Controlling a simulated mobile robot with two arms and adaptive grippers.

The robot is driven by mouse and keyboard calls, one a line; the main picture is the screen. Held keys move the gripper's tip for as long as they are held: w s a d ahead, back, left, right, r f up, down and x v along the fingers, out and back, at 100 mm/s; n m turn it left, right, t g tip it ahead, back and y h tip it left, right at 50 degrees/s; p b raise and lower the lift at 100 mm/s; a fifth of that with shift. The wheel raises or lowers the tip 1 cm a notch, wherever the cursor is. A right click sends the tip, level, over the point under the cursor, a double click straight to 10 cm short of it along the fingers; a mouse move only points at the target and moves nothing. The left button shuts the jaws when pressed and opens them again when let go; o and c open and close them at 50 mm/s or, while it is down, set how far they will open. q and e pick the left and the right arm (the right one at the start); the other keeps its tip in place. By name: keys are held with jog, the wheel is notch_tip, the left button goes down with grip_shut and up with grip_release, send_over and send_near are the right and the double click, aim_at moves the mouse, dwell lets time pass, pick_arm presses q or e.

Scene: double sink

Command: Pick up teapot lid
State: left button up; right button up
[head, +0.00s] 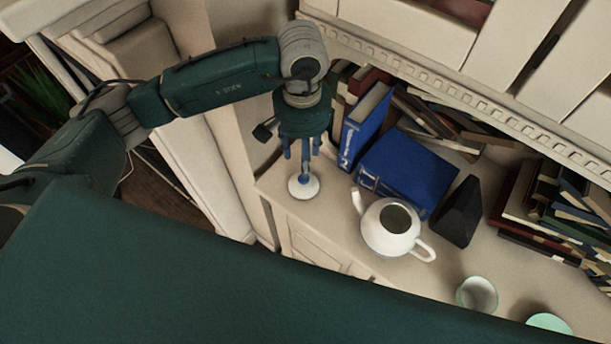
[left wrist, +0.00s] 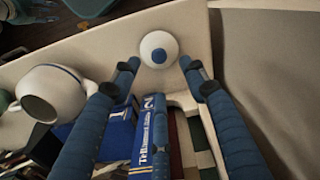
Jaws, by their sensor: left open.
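The teapot lid (head: 305,193) is a small white disc with a blue knob. It lies near the left end of the pale shelf top, and in the left wrist view the lid (left wrist: 158,38) is just beyond and between the fingertips. My left gripper (head: 301,165) points down over the lid. My right gripper is out of view.
A blue book stands upright (head: 366,127) behind the lid, and another blue book (head: 413,170) lies behind the teapot. A dark wedge (head: 461,212) is right of the teapot. Two cups (head: 477,294) (head: 549,322) stand at the front right. More books (head: 545,215) fill the back right.

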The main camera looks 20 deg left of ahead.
aim_at(304, 182)
pick_arm(q)
jog(key=f, duration=0.2)
jog(key=f+p, duration=0.1)
jog(key=shift+s+f, duration=0.2)
jog(key=shift+f, duration=0.45)
jog(key=shift+f+p, duration=0.25)
jog(key=shift+p, duration=0.05)
notch_tip(304, 182, down, 4)
jog(key=shift+d+r+p, duration=0.1)
jog(key=shift+r+p, duration=0.1)
jog(key=shift+p, duration=0.85)
jog(key=shift+f, duration=0.6)
grip_shut()
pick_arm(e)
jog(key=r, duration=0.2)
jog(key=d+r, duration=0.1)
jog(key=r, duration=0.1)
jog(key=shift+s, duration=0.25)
